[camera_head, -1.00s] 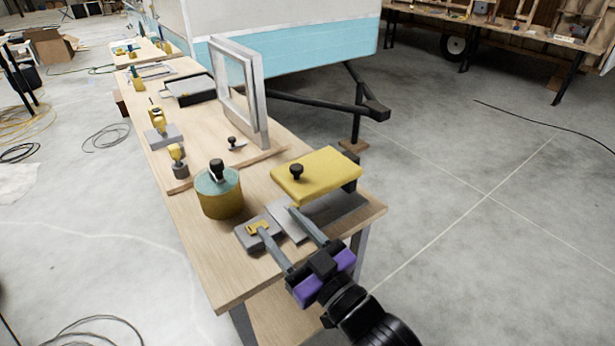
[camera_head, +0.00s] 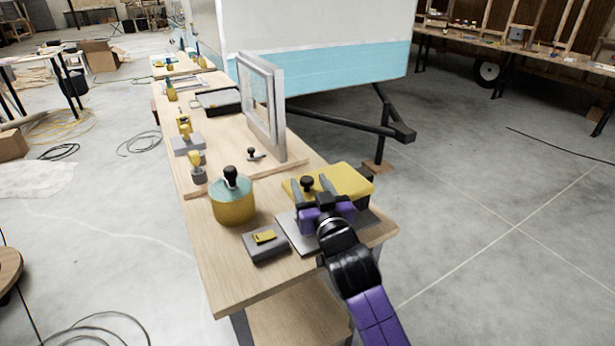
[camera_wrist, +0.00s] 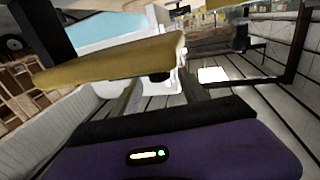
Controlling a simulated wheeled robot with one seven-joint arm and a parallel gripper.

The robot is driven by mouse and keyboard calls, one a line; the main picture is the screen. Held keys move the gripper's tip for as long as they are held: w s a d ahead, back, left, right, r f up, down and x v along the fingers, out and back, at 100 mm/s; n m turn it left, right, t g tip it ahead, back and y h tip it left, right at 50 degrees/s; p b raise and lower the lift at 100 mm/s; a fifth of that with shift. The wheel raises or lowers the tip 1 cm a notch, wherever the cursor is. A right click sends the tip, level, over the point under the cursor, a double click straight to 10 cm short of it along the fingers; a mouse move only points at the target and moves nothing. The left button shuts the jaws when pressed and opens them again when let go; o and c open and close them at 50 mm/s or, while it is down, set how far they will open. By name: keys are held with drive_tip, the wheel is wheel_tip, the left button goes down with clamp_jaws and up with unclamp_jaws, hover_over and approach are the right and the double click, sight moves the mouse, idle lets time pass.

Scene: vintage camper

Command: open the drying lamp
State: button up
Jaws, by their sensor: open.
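The drying lamp is a yellow slab-like lid (camera_head: 345,181) with a black knob (camera_head: 307,184) near its front left. The lid stands above a flat grey base plate (camera_head: 368,226), with a black support at its right end. In the wrist view the lid (camera_wrist: 110,62) is a tilted yellow panel crossing the upper left, and the black support (camera_wrist: 42,28) is at far left. My gripper (camera_head: 312,187) is open at the lid's near side, its fingers appearing on either side of the knob. I cannot tell whether they touch it. The wrist view shows both fingers (camera_wrist: 158,92) apart.
A yellow canister with a teal top (camera_head: 232,200) stands left of the lamp. A grey box with a yellow switch (camera_head: 266,243) lies in front of it. A framed window (camera_head: 262,105) stands behind on the wooden bench (camera_head: 225,268). Open concrete floor lies to the right.

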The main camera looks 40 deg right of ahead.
drive_tip(key=shift+x, duration=1.45)
clamp_jaws()
idle(0.3)
